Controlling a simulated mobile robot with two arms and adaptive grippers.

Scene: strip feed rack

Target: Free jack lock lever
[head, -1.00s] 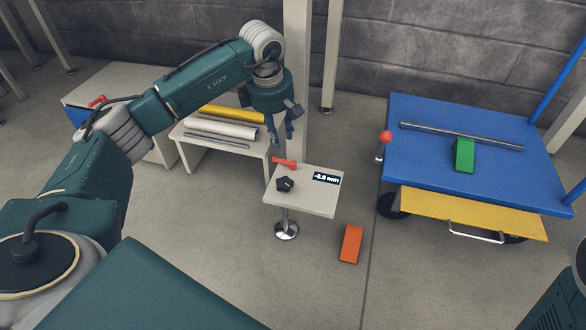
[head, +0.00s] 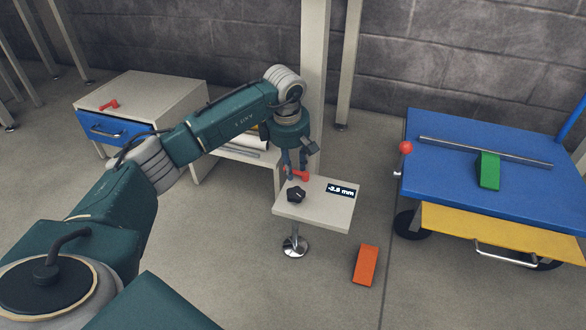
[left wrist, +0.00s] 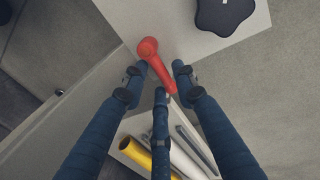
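The red jack lock lever (head: 301,176) sits at the back left edge of a small pale plate (head: 325,211) with a black star knob (head: 296,194) and a display reading about -2.8 mm. My left gripper (head: 295,171) is lowered at the lever, pointing down. In the left wrist view the red lever (left wrist: 152,58) lies between the spread fingers (left wrist: 157,74), with gaps visible on both sides. The left gripper is open. The star knob (left wrist: 224,14) is just beyond it. My right gripper is not in view.
A blue cart (head: 450,175) with a green wedge (head: 488,171) and a metal bar stands right. An orange wedge (head: 366,265) lies on the floor. A drawer cabinet (head: 150,97) with a red handle on top stands left. A post (head: 314,80) rises behind the plate.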

